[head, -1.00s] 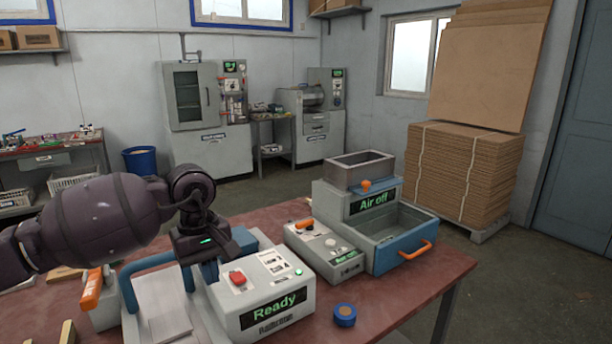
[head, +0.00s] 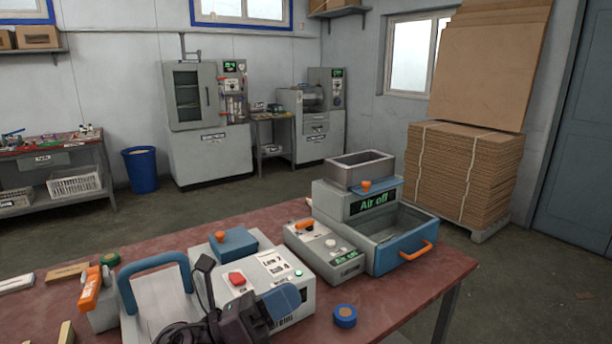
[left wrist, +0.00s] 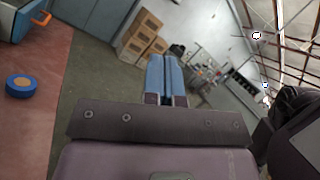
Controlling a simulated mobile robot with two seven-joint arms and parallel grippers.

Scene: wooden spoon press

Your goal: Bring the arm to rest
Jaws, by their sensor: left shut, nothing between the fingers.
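My left gripper (head: 284,301) is low in the front of the head view, in front of the white press unit (head: 262,270) with the red button. Its blue fingers also show in the left wrist view (left wrist: 166,78), closed together with nothing between them. The gripper and wrist hide the unit's front display. The unit's blue handle frame (head: 155,262) stands upright to the left of the gripper. My right gripper is in neither view.
The grey "Air off" box (head: 345,200) with a blue drawer and orange handle stands at the table's right, beside a small control box (head: 325,250). A blue round tin (head: 345,315) lies near the front edge. Cardboard (head: 465,175) is stacked behind.

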